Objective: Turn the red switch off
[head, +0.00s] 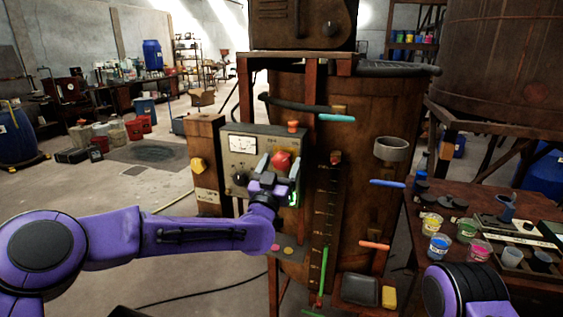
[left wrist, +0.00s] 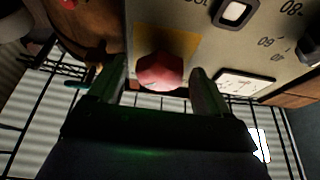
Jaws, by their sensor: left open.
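The red switch (head: 281,160) is a faceted red knob on the front of a grey control panel (head: 240,141). In the left wrist view the red switch (left wrist: 160,71) sits on a yellow patch, just ahead of and between the fingertips. My left gripper (head: 278,167) is open in front of the panel, its two fingers either side of the switch's lower part as seen from the head. In the left wrist view the left gripper (left wrist: 160,85) holds nothing, and contact with the switch cannot be told. My right gripper is out of view.
The panel also carries a gauge (head: 243,146), a black knob (head: 240,178) and an orange knob (head: 293,126) on top. A rusty vat (head: 355,112) with handles stands right behind. A table with paint cups (head: 432,223) is at right. Open floor lies left.

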